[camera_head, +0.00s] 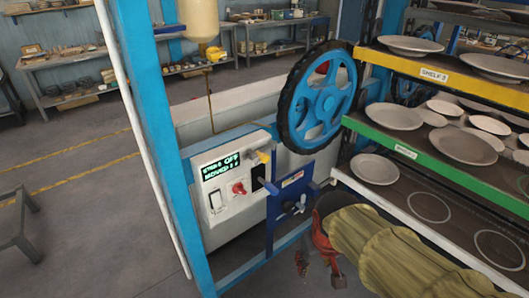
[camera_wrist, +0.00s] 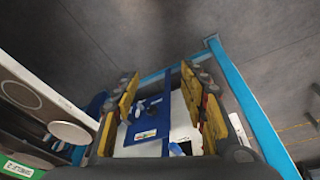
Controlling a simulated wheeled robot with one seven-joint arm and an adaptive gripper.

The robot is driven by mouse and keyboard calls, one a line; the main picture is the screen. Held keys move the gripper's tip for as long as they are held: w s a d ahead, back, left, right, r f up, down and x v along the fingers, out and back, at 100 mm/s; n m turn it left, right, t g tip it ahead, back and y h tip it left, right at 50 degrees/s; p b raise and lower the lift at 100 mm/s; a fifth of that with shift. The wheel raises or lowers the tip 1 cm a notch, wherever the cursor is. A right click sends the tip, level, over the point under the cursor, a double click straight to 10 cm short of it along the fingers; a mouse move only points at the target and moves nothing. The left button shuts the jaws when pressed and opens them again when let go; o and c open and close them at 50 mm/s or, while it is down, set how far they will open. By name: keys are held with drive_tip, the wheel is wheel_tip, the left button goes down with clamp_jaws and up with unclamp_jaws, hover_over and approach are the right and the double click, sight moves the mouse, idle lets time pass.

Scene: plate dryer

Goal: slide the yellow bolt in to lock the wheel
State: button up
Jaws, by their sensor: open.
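The blue wheel (camera_head: 320,97) with a black tyre stands upright in the head view, left of the shelves. A small yellow piece (camera_head: 264,156), which looks like the bolt's handle, sits at the right edge of the control panel, below and left of the wheel. I cannot tell how far in it is. My gripper (camera_head: 318,270) is below and right of it, apart from it and pointing down. In the wrist view my gripper (camera_wrist: 160,84) is open, its yellow-padded fingers apart with nothing held. A blue plate (camera_wrist: 151,112) shows beyond them. The bolt is not clear there.
The white control panel (camera_head: 222,190) has a red knob (camera_head: 239,188) and a lit display. A blue plate (camera_head: 285,205) with a small handle is beside it. A blue post (camera_head: 165,120) stands left. Shelves with plates (camera_head: 466,146) crowd the right. Open floor lies left.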

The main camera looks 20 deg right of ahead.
drive_tip(key=w+d+f+n+t+p, duration=0.1)
drive_tip(key=w+d+f+t, duration=0.15)
drive_tip(key=w+d, duration=0.35)
drive_tip(key=w+d+f+t+h+p, duration=0.15)
drive_tip(key=w+d+f, duration=0.25)
drive_tip(key=w, duration=0.5)
drive_tip(key=w+d+f+n+t+p, duration=0.1)
drive_tip(key=w+d+f+t+p, duration=0.15)
drive_tip(key=w+d, duration=0.35)
drive_tip(key=n+t+y, duration=0.4)
drive_tip(key=t+y, duration=0.4)
approach(267, 159)
drive_tip(key=w, duration=0.4)
drive_tip(key=shift+a+b+x, duration=0.25)
drive_tip(key=shift+b+x, duration=0.3)
drive_tip(key=shift+x, duration=1.4)
drive_tip(key=shift+a+b+x, duration=0.25)
drive_tip(key=shift+b+x, duration=0.3)
drive_tip(key=shift+x, duration=1.35)
drive_tip(key=shift+s+f, duration=0.1)
drive_tip(key=shift+s, duration=0.05)
drive_tip(key=c, duration=0.3)
drive_tip(key=c, duration=0.8)
clamp_jaws()
